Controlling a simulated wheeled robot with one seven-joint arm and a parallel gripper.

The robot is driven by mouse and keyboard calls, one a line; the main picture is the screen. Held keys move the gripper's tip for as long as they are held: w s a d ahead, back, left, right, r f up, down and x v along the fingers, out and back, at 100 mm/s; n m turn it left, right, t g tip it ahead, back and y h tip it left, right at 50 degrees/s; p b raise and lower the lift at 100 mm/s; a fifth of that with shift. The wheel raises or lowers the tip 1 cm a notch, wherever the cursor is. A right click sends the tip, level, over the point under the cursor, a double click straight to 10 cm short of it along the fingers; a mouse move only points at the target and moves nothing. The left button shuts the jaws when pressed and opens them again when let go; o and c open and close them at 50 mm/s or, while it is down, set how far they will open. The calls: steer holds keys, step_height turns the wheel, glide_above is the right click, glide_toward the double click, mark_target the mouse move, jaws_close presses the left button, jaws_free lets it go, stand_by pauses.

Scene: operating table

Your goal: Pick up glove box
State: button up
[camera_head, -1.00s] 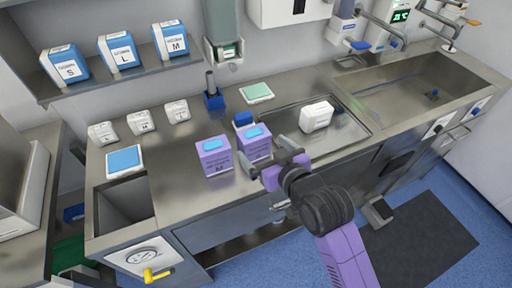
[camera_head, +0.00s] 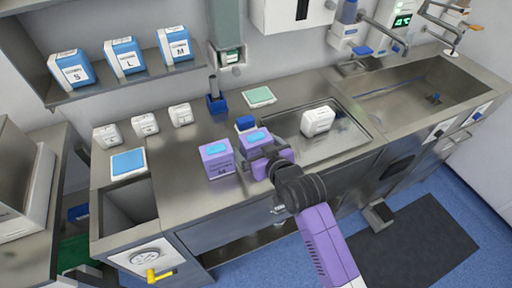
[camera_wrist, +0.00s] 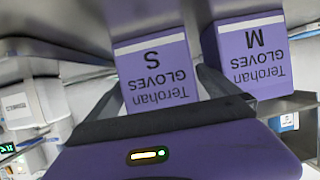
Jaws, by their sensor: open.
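Two purple glove boxes with blue tops stand on the steel counter. The M box (camera_head: 217,160) is on the left, and the S box (camera_head: 256,138) is just right of it, partly hidden by my gripper (camera_head: 262,160). In the wrist view, the print is upside down; the S box (camera_wrist: 155,75) shows between my two fingers (camera_wrist: 162,85), and the M box (camera_wrist: 252,58) is to the right, close outside the right finger. My gripper is open at the front of the S box. Whether the fingers touch the box cannot be told.
A blue container (camera_head: 244,123) stands right behind the S box. A white box (camera_head: 318,121) sits on the recessed tray to the right. Small white boxes (camera_head: 145,124) stand at the back left. Blue-white S, L and M boxes (camera_head: 124,56) are on the shelf.

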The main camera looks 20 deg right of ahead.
steer(key=shift+c, duration=0.4)
steer(key=c, duration=1.4)
steer(key=shift+c, duration=0.2)
